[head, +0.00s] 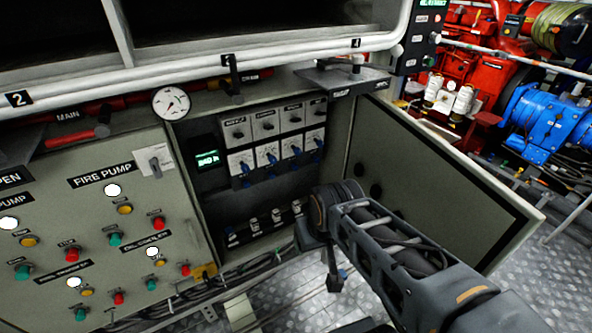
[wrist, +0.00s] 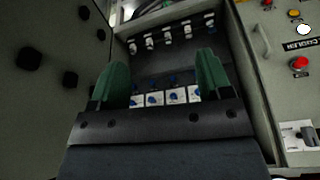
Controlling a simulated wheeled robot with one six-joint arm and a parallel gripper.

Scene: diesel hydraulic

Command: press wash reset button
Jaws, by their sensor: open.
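I cannot read a wash reset label in either view, so I cannot tell which control it is. An open cabinet (head: 240,205) holds a green-lit display (head: 208,160), grey switch blocks (head: 265,124), white plates with blue knobs (head: 267,155) and a low row of small white-and-black switches (head: 254,226). My gripper (wrist: 162,78) is open and empty in the wrist view, its green fingers apart in front of the cabinet interior. That view is turned over: the knob plates (wrist: 154,98) show low between the fingers and the switch row (wrist: 165,36) above. In the head view my arm hides its fingertips.
The cabinet door (head: 430,180) stands open at the right. A control panel (head: 80,215) left of the cabinet carries red, green and yellow buttons. A white rail (head: 190,70) and a grey ledge (head: 343,80) run above. Cables (head: 205,295) run below the cabinet.

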